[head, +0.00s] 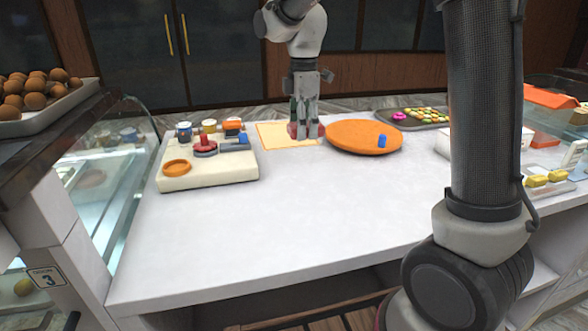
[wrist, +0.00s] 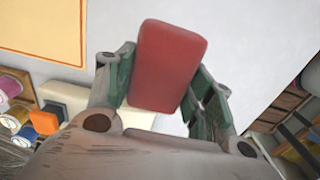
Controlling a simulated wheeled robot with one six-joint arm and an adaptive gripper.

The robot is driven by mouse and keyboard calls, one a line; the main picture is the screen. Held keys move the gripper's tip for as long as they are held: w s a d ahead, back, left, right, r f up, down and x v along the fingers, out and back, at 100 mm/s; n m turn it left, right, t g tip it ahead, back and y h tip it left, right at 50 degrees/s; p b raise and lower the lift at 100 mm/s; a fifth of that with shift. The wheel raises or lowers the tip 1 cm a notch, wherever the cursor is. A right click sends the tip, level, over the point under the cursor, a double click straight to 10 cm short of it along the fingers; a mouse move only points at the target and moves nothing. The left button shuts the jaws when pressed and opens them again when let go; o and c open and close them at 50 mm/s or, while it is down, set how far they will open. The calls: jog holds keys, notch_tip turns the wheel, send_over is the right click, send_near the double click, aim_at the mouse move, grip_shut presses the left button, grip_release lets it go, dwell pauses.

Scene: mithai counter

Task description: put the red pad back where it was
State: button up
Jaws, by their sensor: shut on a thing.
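The red pad (wrist: 168,65) is a rounded red block between the fingers of my gripper (wrist: 165,85) in the wrist view. My gripper is shut on it. In the head view my gripper (head: 306,134) is low over the counter, at the right edge of a pale yellow mat with an orange border (head: 278,140). Red parts of the pad show on both sides of the fingers there; the rest is hidden. I cannot tell whether the pad touches the counter. The mat also shows at the upper left of the wrist view (wrist: 40,28).
A cream block (head: 205,177) with several small coloured items and an orange ring (head: 177,168) stands to the left. An orange round tray (head: 350,134) with a blue piece (head: 382,141) is close on the right. A dark sweets tray (head: 412,126) lies behind it. The front counter is clear.

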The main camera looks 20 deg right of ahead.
aim_at(302, 168)
notch_tip(302, 168, down, 10)
jog(key=shift+w+r, duration=0.1)
dwell(0.4)
jog(key=o, duration=1.1)
jog(key=shift+c, duration=0.2)
notch_tip(302, 168, up, 11)
jog(key=shift+r, duration=0.55)
